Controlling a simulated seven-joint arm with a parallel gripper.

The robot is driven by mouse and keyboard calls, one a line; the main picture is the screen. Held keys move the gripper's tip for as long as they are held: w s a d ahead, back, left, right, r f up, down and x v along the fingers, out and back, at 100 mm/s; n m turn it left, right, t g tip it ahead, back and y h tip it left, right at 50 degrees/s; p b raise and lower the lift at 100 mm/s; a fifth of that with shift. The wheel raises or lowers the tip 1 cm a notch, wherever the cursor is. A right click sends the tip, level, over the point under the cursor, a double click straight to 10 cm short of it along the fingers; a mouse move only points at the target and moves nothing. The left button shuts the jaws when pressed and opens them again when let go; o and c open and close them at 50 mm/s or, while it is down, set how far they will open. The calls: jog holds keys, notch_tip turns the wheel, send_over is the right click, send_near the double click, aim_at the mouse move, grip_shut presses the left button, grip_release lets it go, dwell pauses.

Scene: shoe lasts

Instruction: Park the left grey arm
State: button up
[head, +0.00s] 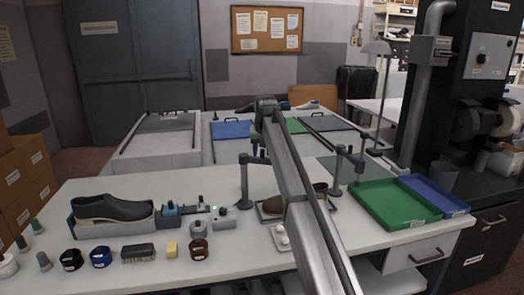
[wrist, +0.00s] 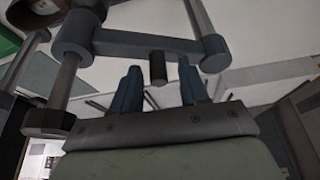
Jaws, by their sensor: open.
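The left grey arm (head: 244,182) stands on a post left of my own arm in the head view, with its crossbar reaching right toward my arm. The right grey arm (head: 338,172) stands on the other side. In the wrist view, a grey swing arm (wrist: 140,46) crosses above my gripper (wrist: 158,88), from a post at left to a hub at right. A dark peg hangs from it and shows between my open fingers; I cannot tell its depth or which grey arm this is. Nothing is gripped.
A green tray (head: 366,222) and a blue tray (head: 459,205) lie at right. A shoe in a grey cradle (head: 80,231), jars, a brush (head: 138,252) and small blocks line the left front. The table's left back area is clear.

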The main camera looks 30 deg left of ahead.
grip_shut()
dwell(0.3)
dwell(0.4)
